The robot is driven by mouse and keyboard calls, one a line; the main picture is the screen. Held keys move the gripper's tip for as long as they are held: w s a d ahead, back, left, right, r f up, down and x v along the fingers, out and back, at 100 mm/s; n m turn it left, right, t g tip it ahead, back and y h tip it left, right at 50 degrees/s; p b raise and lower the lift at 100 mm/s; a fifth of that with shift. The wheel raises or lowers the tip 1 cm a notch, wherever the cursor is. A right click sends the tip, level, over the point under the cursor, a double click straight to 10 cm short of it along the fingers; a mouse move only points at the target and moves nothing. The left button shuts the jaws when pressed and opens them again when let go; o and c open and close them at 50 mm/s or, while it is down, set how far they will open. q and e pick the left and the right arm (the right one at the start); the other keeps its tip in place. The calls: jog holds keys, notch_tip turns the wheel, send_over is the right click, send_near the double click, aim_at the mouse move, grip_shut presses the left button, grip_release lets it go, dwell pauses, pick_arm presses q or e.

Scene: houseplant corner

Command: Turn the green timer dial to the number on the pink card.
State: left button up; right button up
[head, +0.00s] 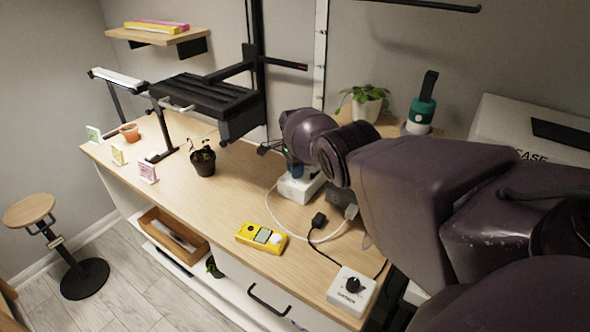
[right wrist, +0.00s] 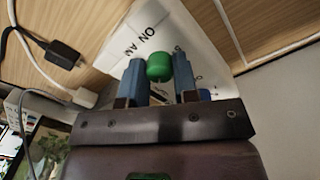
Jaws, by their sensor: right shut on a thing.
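The green timer dial (right wrist: 159,67) sits on a white box (right wrist: 150,22) with dark lettering in the right wrist view. My right gripper (right wrist: 160,82) has its two blue fingers on either side of the dial and is shut on it. In the head view the right gripper (head: 293,170) is at the white timer box (head: 300,188), and the dial is hidden behind the arm. The pink card (head: 148,172) stands at the left front of the bench; its number is too small to read. My left gripper is not in view.
A yellow meter (head: 262,238) and a white box with a black knob (head: 352,291) lie near the front edge. Cables and a black plug (head: 318,220) lie beside the timer. A dark plant pot (head: 203,161) stands mid-bench. Bare wood lies between it and the meter.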

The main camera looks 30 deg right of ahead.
jog(key=o, duration=0.9)
